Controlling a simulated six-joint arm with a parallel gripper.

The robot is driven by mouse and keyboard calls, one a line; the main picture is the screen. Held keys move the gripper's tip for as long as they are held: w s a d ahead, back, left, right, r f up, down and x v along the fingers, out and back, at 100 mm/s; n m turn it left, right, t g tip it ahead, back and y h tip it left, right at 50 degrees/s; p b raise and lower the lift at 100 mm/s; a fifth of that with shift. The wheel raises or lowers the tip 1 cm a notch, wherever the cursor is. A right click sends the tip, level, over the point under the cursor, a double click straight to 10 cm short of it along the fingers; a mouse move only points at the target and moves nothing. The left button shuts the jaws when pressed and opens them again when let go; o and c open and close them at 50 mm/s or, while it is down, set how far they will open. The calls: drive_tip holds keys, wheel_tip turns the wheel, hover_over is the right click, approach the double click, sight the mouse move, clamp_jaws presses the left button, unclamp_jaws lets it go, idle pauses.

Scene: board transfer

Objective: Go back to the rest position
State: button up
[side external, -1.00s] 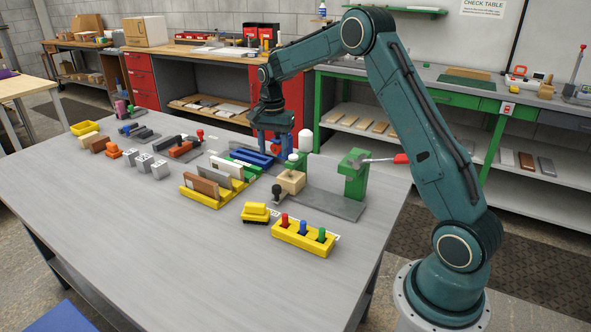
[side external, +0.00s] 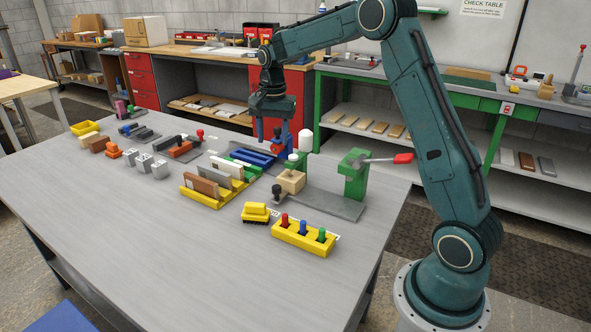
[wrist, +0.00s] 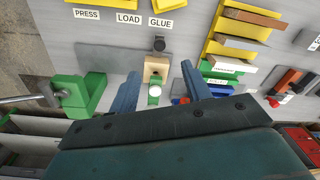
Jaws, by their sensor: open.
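My gripper (side external: 269,133) is raised above the back right part of the grey table. Its two blue fingers stand apart with nothing held between them, which also shows in the wrist view (wrist: 160,70). Below it, the wrist view has a beige block (wrist: 157,70) with a white round knob (wrist: 155,91) on a green part, apart from the fingers. In the side view the beige block (side external: 291,181) sits on a grey plate (side external: 335,205). A green stand (side external: 355,180) with a red-handled lever (side external: 402,158) is at the plate's right end.
A yellow holder (side external: 290,237) with red, blue and green pegs is in front. The table's front left is clear.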

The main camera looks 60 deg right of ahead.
drive_tip(key=s+a+r+n+t, duration=0.2)
drive_tip(key=s+a+r+n, duration=0.5)
drive_tip(key=s+a+r, duration=0.55)
drive_tip(key=s+a+f+n+t, duration=0.1)
drive_tip(key=s+a+n, duration=0.1)
drive_tip(key=s, duration=0.7)
drive_tip(key=s+a+f+n+t, duration=0.2)
drive_tip(key=s+n, duration=0.2)
drive_tip(key=s, duration=0.5)
drive_tip(key=shift+a+f+n, duration=0.3)
drive_tip(key=shift+a+n, duration=0.05)
drive_tip(key=shift+n, duration=0.05)
